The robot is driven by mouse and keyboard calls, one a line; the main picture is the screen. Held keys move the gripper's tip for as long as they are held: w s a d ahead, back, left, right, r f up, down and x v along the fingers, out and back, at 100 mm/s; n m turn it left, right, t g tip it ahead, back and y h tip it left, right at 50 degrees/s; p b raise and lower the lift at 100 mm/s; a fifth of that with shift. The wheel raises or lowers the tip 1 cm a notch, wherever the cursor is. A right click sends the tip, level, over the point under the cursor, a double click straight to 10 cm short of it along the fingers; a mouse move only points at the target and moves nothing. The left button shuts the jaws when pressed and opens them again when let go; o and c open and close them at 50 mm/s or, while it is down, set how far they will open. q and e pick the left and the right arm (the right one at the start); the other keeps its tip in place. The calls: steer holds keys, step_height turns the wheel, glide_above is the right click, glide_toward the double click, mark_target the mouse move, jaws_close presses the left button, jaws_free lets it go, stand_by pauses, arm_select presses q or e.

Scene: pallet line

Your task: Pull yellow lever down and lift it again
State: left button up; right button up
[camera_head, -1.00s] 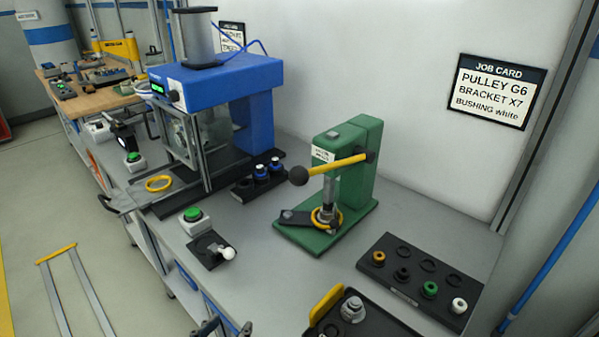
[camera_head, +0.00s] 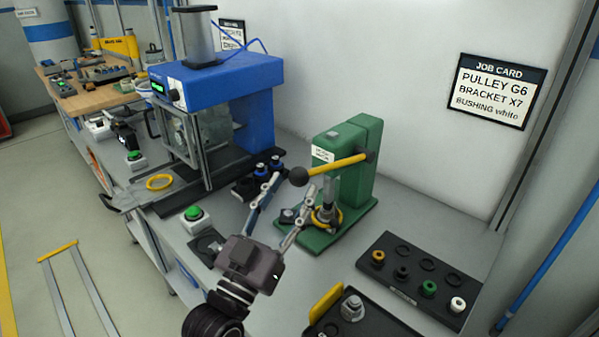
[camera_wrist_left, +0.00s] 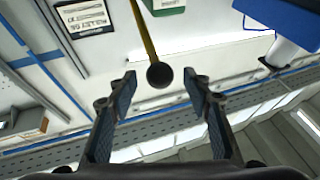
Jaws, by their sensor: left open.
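The yellow lever (camera_head: 336,167) with a black ball knob (camera_head: 298,176) sticks out from the green press (camera_head: 357,160) toward the left, close to level. My left gripper (camera_head: 292,184) is open, its two fingers reaching up from below on either side of the knob in the head view. In the left wrist view the knob (camera_wrist_left: 159,75) lies beyond and between the open fingertips (camera_wrist_left: 160,88), with the yellow lever (camera_wrist_left: 143,30) running upward from it. I see no contact. The fingers partly hide the press base. My right gripper is not in view.
A blue machine (camera_head: 216,82) stands left of the press. A green button box (camera_head: 195,219) sits near the bench front. A black bushing tray (camera_head: 418,291) lies to the right. A job card (camera_head: 495,91) hangs on the wall.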

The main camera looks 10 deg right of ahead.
mark_target(300, 176)
arm_select(q)
steer(key=x, duration=0.4)
steer(key=shift+p, duration=0.35)
jaws_close()
